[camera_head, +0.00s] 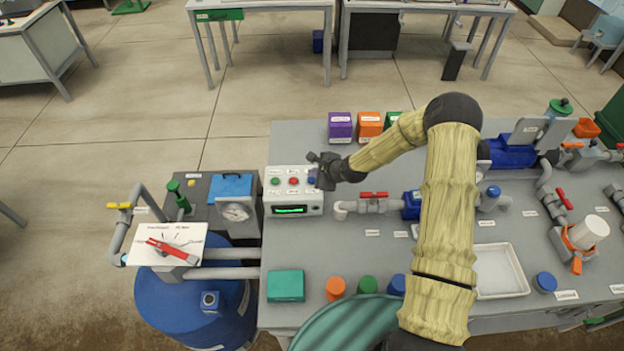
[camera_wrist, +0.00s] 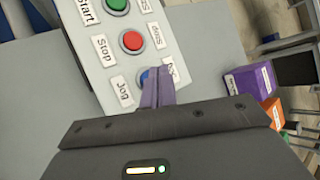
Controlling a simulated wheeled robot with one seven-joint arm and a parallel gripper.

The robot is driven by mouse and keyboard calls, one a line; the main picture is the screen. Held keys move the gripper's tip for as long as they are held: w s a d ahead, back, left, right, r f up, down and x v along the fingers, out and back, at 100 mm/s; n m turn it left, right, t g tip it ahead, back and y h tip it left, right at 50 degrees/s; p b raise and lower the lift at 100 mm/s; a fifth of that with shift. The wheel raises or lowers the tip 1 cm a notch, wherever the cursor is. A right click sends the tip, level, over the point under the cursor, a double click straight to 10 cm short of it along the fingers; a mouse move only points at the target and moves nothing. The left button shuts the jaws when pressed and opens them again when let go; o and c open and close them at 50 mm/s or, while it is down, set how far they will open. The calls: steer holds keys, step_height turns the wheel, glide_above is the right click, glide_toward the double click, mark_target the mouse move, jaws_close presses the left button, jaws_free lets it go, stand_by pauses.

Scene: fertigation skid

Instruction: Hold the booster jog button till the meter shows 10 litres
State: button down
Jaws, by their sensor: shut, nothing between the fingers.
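The white control box (camera_head: 285,197) stands on the grey bench, with a green button, a red button and a blue button in a row. In the wrist view labels read Start by the green button (camera_wrist: 117,4), Stop by the red button (camera_wrist: 131,41) and Jog by the blue button (camera_wrist: 144,76). My gripper (camera_wrist: 157,75) is shut and empty, its fingertips over the blue jog button and partly hiding it. I cannot tell whether they touch or press it. The box's meter display (camera_head: 291,210) glows green, but its reading is too small to read.
Purple (camera_head: 340,126) and orange (camera_head: 369,125) boxes stand behind my arm. A pipe with a red-handled valve (camera_head: 374,195) lies right of the control box.

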steer(key=shift+r+p, duration=1.5)
steer(key=shift+r, duration=1)
steer(key=s+d+r+n+g+h, duration=0.1)
steer(key=s+d+r+n, duration=0.3)
steer(key=s, duration=0.5)
steer(key=s+d+r+n+g+h+b, duration=0.1)
steer(key=s+d+r+n+h, duration=0.2)
steer(key=s+r+n, duration=0.5)
steer(key=s+d+r+n+g+h, duration=0.2)
steer(key=s+d+r+n, duration=0.3)
steer(key=s, duration=0.7)
step_height(320, 180, up, 3)
steer(key=shift+d+f+n, duration=0.15)
steer(key=shift+d+n, duration=0.05)
steer(key=shift+n, duration=0.6)
steer(key=shift+s, duration=0.25)
steer(key=shift+w, duration=0.15)
